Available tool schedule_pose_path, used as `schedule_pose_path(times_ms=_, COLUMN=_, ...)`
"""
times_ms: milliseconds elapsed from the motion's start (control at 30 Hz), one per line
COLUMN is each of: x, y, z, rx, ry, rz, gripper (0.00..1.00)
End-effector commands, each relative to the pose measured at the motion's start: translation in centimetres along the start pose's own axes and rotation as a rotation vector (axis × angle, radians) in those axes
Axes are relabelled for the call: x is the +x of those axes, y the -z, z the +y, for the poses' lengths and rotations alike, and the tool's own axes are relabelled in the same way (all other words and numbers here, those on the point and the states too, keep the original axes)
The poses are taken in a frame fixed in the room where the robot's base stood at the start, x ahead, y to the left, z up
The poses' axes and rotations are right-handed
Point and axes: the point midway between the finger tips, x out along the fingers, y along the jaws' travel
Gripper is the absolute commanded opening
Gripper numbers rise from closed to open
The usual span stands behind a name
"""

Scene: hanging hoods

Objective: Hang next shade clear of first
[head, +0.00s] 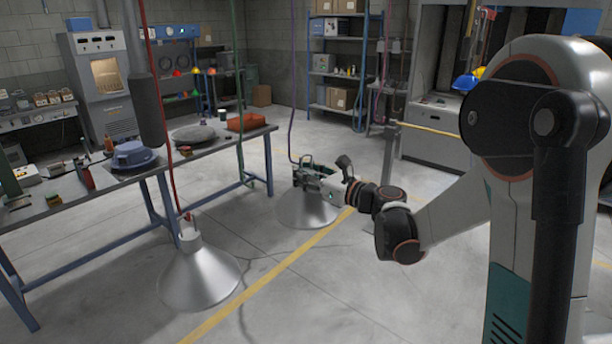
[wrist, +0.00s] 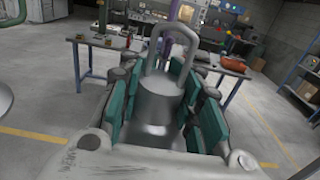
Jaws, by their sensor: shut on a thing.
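My gripper (head: 318,178) is shut on the neck of a grey metal cone shade (head: 307,211), which is upright above the floor. In the wrist view the pads of my gripper (wrist: 163,100) flank the neck, and the shade's loop handle (wrist: 172,45) stands up above them. A purple cord (head: 292,100) comes down to the top of this shade. Whether its end passes through the loop is too small to tell. The first shade (head: 198,275) hangs upright on a red cord (head: 160,120) at the left, apart from the held one. Its edge shows in the wrist view (wrist: 4,100).
A green cord (head: 238,90) hangs between the two shades, in front of the workbench (head: 100,200) with tools and a blue item (head: 133,154). A dark hanging cylinder (head: 148,110) is at left. A grey post (head: 389,155) stands behind my gripper.

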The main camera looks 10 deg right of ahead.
Motion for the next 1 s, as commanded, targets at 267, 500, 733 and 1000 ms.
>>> schedule_pose_path(times_ms=267, x=0.8, y=0.0, z=0.0, rx=0.000, ry=-0.001, rz=0.000, gripper=0.00)
schedule_pose_path(times_ms=500, x=0.8, y=0.0, z=0.0, rx=0.000, ry=0.000, rz=0.000, gripper=0.00)
schedule_pose_path(times_ms=733, x=1.2, y=0.0, z=0.0, rx=0.000, ry=0.000, rz=0.000, gripper=0.00)
schedule_pose_path(times_ms=1000, x=2.2, y=0.0, z=0.1, rx=0.000, ry=-0.001, rz=0.000, gripper=0.00)
